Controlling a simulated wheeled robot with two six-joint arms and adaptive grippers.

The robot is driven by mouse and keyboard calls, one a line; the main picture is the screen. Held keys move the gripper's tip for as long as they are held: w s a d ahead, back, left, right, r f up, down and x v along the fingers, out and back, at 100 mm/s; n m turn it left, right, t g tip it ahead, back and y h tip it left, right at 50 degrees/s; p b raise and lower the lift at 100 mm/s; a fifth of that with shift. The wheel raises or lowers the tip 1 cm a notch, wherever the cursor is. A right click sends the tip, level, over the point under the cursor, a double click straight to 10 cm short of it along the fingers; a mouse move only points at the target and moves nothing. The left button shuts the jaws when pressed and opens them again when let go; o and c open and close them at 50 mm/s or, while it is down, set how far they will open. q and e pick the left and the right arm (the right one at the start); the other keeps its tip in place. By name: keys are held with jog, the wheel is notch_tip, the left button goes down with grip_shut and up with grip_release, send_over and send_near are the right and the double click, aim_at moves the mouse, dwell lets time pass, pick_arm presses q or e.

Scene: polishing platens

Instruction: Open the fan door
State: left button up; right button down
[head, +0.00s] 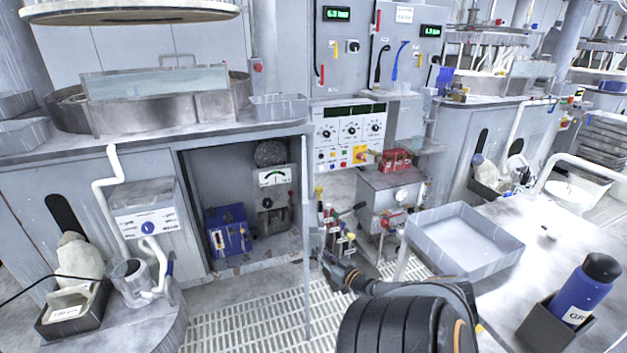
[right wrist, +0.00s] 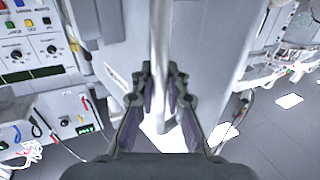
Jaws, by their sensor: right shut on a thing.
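The fan door (head: 307,240) stands swung out from its cabinet and shows almost edge-on in the head view. The cabinet opening (head: 195,180) to its left is uncovered. My right gripper (head: 322,260) is at the door's outer edge, low down. In the right wrist view my right gripper (right wrist: 159,75) is closed around a pale vertical bar (right wrist: 160,40), which looks like the door's handle. The door's pale panel (right wrist: 205,60) is behind the bar. My left gripper is in neither view.
Inside the cabinet are a blue unit (head: 228,232) and a gauge box (head: 273,180). A grey tray (head: 465,240) and a blue bottle (head: 585,290) stand on the right-hand table. Slatted floor (head: 240,325) lies below the door.

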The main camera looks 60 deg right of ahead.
jog(key=shift+s+a+f, duration=0.15)
jog(key=shift+s+f, duration=0.05)
jog(key=shift+f, duration=0.05)
